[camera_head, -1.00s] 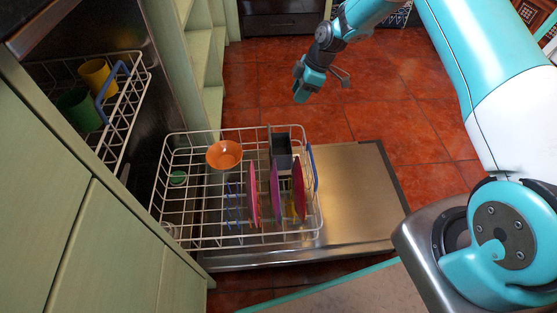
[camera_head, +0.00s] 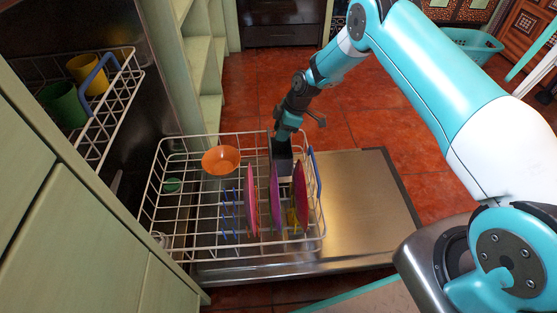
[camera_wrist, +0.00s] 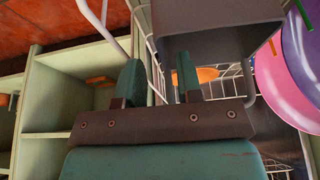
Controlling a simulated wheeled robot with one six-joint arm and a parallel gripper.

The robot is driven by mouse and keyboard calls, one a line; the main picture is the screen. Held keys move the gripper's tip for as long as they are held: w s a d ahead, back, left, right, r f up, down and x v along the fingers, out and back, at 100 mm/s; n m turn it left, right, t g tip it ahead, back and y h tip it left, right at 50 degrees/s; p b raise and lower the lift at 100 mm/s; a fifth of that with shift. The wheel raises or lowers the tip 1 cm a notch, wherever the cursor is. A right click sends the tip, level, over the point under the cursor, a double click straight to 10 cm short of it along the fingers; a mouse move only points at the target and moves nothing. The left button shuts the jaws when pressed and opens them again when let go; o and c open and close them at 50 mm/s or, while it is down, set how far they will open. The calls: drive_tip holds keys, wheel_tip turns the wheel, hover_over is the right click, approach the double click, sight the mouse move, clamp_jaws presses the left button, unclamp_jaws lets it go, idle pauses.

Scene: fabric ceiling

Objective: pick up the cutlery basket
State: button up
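The cutlery basket (camera_head: 282,160) is a dark grey, open box at the back right of the lower dishwasher rack (camera_head: 165,190). In the wrist view the basket (camera_wrist: 215,14) is a grey shape at the top, right of centre. My gripper (camera_head: 284,136) is at the basket's top in the head view. In the wrist view my gripper's (camera_wrist: 158,68) two teal fingers are apart, with the basket's left edge between their directions. I cannot tell whether they touch it. The arm hides part of the basket's rim.
An orange bowl (camera_head: 221,160) sits left of the basket. Several pink and purple plates (camera_head: 251,200) stand in front of it. The open dishwasher door (camera_head: 355,200) is clear at right. Green shelves (camera_head: 205,80) stand at back left. An upper rack holds yellow (camera_head: 88,74) and green (camera_head: 66,104) cups.

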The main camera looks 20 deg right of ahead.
sight(280, 151)
drive_tip(key=b+x, duration=0.1)
drive_tip(key=x, duration=0.2)
drive_tip(key=shift+c, duration=0.5)
drive_tip(key=shift+r, duration=0.1)
clamp_jaws()
